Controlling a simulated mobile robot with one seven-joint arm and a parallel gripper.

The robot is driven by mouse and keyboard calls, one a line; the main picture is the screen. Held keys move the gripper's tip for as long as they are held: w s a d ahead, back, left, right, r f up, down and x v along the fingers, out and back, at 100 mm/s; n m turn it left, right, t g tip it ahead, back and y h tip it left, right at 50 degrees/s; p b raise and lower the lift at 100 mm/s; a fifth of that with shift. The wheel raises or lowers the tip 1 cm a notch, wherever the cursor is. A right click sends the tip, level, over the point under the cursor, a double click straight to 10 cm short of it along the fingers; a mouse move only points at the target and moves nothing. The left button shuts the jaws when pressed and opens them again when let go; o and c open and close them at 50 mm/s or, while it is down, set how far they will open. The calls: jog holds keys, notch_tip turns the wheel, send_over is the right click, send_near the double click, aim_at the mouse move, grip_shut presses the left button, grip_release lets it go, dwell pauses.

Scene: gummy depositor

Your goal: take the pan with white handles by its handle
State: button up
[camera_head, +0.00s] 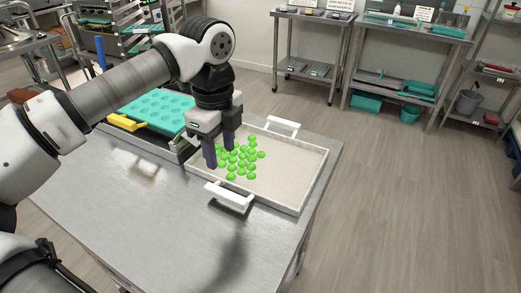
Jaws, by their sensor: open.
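The pan (315,160) is a shallow, light tray with a pale rim on the metal table. One white handle (229,196) is on its near side and another white handle (283,125) is on its far side. Several green gummies (238,160) lie in the left half of the pan. My gripper (219,157) points down above the pan's left end, with its two dark fingers apart and nothing seen between them. It is up and to the left of the near handle in the picture, apart from it. My gripper hides part of the pan's left edge.
A teal mold tray (155,112) with a yellow handle (127,123) lies to the left, behind my arm. The metal table (165,215) is bare in front of the pan. Metal shelves (405,60) stand at the back right, beyond open floor.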

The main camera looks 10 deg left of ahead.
aim_at(225, 192)
jog(key=f, duration=0.2)
jog(key=f+p, duration=0.1)
jog(key=f, duration=0.5)
jog(key=shift+s+f, duration=0.1)
jog(key=shift+s, duration=0.15)
jog(key=shift+f+p, duration=1.3)
jog(key=shift+f, duration=1.3)
grip_shut()
